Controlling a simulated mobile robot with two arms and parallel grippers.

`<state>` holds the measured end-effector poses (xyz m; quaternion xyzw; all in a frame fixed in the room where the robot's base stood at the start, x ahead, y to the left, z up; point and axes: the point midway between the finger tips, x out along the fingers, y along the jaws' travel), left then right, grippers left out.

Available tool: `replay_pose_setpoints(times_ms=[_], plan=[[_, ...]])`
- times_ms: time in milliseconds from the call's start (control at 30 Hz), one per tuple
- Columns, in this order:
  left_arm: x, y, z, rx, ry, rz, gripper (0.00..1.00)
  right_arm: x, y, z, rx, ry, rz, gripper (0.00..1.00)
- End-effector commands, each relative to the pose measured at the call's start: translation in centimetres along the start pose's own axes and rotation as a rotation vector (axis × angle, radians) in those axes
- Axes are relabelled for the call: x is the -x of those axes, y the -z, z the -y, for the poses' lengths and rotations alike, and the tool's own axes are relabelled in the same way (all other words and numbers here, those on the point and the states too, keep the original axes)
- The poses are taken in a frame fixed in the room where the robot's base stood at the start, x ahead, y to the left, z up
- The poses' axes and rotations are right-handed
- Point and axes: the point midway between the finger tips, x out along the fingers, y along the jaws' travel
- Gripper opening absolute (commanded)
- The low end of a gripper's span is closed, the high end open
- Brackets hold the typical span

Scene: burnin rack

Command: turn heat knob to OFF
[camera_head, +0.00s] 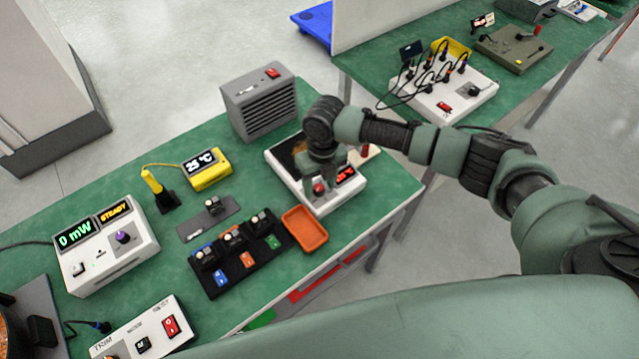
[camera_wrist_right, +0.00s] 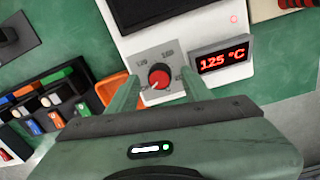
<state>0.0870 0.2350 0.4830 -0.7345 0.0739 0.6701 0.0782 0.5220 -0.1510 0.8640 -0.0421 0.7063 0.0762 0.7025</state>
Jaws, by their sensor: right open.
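The heat knob (camera_wrist_right: 159,76) is a round black knob with a red cap on a grey dial plate. It also shows in the head view (camera_head: 319,188), low on the front of a white hot plate unit (camera_head: 345,200). The unit's red display (camera_wrist_right: 222,60) reads 125 °C. The knob's white mark points to the lower left in the wrist view; the label there is hidden or too small to read. My right gripper (camera_wrist_right: 160,92) is open, its two green fingers on either side of the knob. Contact with the knob cannot be told. My left gripper is not in view.
An orange tray (camera_head: 305,230) and a black rack (camera_head: 238,255) with several small modules stand left of the unit. A grey vented box (camera_head: 259,104) stands behind it. The green table's right edge (camera_head: 395,215) is close by. A yellow thermometer (camera_head: 207,168) reads 25 °C.

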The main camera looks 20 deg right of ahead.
Motion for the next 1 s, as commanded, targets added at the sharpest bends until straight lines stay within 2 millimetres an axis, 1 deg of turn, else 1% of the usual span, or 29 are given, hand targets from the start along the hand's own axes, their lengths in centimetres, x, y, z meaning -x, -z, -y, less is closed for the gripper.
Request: replay_pose_setpoints(times_ms=[167, 300, 400, 500, 633, 1000], plan=[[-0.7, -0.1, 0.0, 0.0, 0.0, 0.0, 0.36, 2.5, -0.2, 0.1, 0.002, 0.001, 0.007, 0.5], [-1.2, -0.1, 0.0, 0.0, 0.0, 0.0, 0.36, 4.9, -0.2, 0.1, 0.002, 0.0, 0.007, 0.5], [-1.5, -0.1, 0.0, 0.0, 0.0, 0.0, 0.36, 6.3, -0.1, 0.0, 0.001, -0.001, 0.005, 0.5], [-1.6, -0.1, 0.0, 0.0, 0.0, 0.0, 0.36, 7.2, -0.1, 0.0, 0.001, 0.0, 0.005, 0.5], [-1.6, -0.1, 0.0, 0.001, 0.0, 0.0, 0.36, 7.6, -0.1, 0.0, 0.0, 0.0, 0.003, 0.5], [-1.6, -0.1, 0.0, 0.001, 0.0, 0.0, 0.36, 7.6, -0.1, 0.0, 0.0, 0.0, 0.003, 0.5]])
